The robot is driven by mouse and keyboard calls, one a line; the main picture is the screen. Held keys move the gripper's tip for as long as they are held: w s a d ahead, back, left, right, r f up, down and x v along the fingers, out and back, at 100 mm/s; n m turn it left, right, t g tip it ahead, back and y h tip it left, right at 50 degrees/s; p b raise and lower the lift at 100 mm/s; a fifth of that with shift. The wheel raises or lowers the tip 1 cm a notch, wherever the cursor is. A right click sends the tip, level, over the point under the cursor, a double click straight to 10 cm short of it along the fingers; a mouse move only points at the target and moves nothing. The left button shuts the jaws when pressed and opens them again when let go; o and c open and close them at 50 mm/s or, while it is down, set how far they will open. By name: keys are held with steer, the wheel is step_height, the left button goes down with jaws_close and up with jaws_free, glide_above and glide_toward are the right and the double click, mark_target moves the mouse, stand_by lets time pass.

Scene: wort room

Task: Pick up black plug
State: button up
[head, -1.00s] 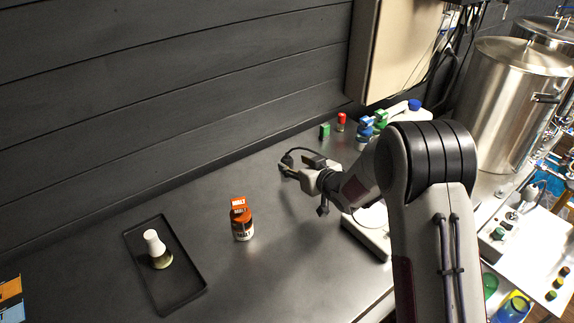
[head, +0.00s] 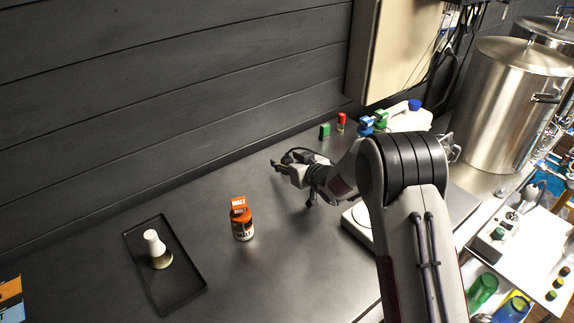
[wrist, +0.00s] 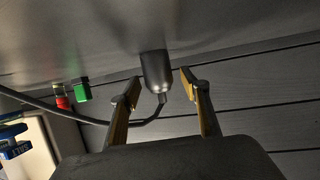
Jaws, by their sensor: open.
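The black plug (wrist: 155,70) shows in the wrist view, a dark rounded body with a black cable running off to the left. It lies between and slightly beyond the fingertips of my gripper (wrist: 161,82). The two fingers are apart, with a visible gap on either side of the plug. In the head view my gripper (head: 277,165) is low over the counter near the wall. The plug is mostly hidden behind the gripper there, and only part of the dark cable shows.
A green-capped item (head: 325,131) and a red-capped item (head: 341,122) stand near the wall. An orange-lidded malt jar (head: 242,224) stands on the counter (head: 100,235). A black tray (head: 181,304) holds a white-topped flask (head: 156,249). Steel tanks (head: 515,100) stand at the right.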

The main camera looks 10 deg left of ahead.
mark_target(287, 157)
stand_by(0.5)
steer(key=shift+w, duration=0.1)
steer(key=c, duration=1.2)
steer(key=shift+r, duration=0.15)
steer(key=shift+c, duration=0.2)
steer(key=shift+r, duration=4.85)
